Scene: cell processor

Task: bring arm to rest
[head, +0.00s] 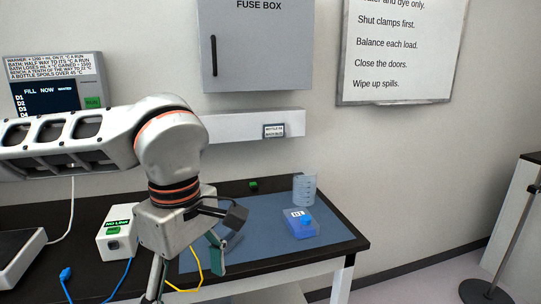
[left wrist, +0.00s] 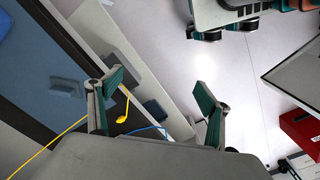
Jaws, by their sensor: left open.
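My left arm comes in from the left in the head view, and its wrist bends down over the bench front. My left gripper (head: 186,268) points down with its fingers apart and nothing between them. It is in front of the blue mat (head: 245,240). In the left wrist view the gripper (left wrist: 158,90) also shows spread and empty, with the pale floor beyond the fingers. My right arm is not in the head view. Grey, teal and orange parts at the top of the left wrist view seem mine; I cannot tell whether they include my right gripper.
A blue container (head: 302,228) and a clear cup (head: 304,188) stand on the mat's right. A white box (head: 117,238) with a green label is left of the gripper. A yellow cable (head: 198,270) passes close by the gripper.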

